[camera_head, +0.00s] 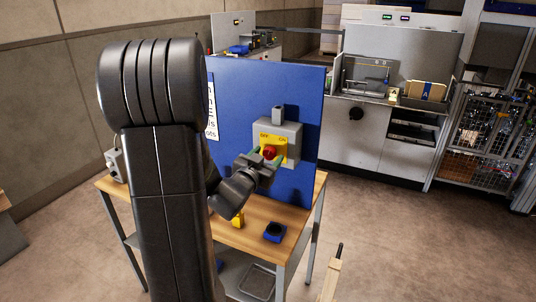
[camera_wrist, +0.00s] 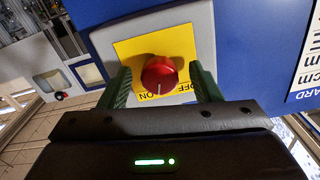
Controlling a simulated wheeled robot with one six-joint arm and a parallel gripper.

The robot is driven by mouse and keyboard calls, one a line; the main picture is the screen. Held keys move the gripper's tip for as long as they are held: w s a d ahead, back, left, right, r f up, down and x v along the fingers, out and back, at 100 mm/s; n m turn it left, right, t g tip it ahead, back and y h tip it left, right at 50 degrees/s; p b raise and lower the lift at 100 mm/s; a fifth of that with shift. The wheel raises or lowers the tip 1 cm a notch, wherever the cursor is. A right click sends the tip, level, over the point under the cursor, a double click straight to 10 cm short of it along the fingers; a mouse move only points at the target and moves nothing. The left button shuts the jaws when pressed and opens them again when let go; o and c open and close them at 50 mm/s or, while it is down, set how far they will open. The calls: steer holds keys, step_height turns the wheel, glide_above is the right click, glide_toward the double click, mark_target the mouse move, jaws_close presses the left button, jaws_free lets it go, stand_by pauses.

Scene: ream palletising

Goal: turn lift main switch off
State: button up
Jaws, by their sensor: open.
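The main switch is a red rotary knob (camera_head: 269,152) on a yellow plate (camera_head: 264,142) marked OFF and ON, on a grey box (camera_head: 291,133) fixed to an upright blue panel (camera_head: 235,80). In the wrist view the red knob (camera_wrist: 159,75) sits between my two green fingers, in front of the yellow plate (camera_wrist: 183,45). A pale mark on the knob points down in that view, near the lettering. My gripper (camera_head: 267,157) is open, with a finger on each side of the knob and a visible gap to each. The lettering is partly hidden by the knob.
The panel stands on a wooden-topped bench (camera_head: 265,212). On the bench are a blue block with a dark top (camera_head: 275,232) and a small yellow object (camera_head: 238,219). Grey cabinets (camera_head: 385,140) and a wire cage (camera_head: 480,140) stand behind. The floor at right is mostly clear.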

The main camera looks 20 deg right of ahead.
steer(key=shift+w+d, duration=0.3)
steer(key=shift+d, duration=0.1)
steer(key=c, duration=1)
steer(key=shift+n, duration=0.3)
steer(key=n+p, duration=0.1)
steer(key=n, duration=0.5)
steer(key=n+p, duration=0.2)
steer(key=n, duration=0.4)
steer(key=shift+s, duration=0.1)
